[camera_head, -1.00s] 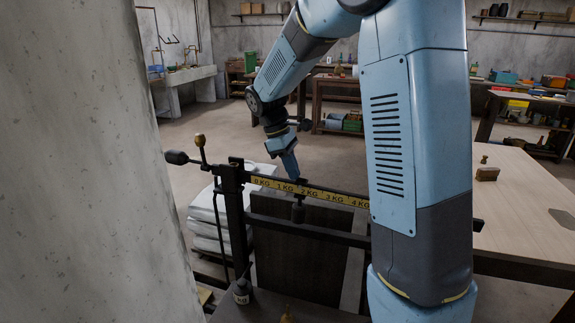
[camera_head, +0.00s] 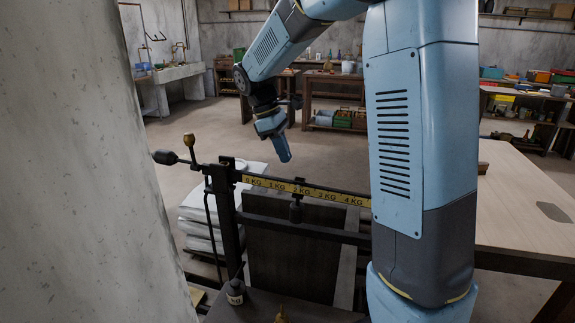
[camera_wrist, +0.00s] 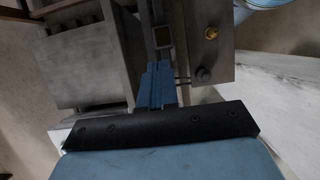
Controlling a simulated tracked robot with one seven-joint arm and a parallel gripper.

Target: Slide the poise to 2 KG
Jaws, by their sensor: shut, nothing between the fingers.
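The scale beam (camera_head: 240,173) crosses the head view with a yellow strip (camera_head: 314,193) marked from 0 KG on the left to 4 KG. The dark poise (camera_head: 296,213) hangs below the beam at the 2 KG label, its stem just about under the label's left part. My gripper (camera_head: 286,158) is shut and empty, pointing down above and slightly left of the poise, clear of the beam. In the wrist view my blue fingers (camera_wrist: 158,75) are together, with the dark beam (camera_wrist: 159,12) beyond them. A small square piece on the beam there may be the poise's top.
A round counterweight (camera_head: 165,157) and a brass knob (camera_head: 189,140) stand at the beam's left end. White sacks (camera_head: 200,215) are stacked behind the post. A wooden table (camera_head: 520,205) is at right. A pale wall or pillar (camera_head: 90,160) fills the left.

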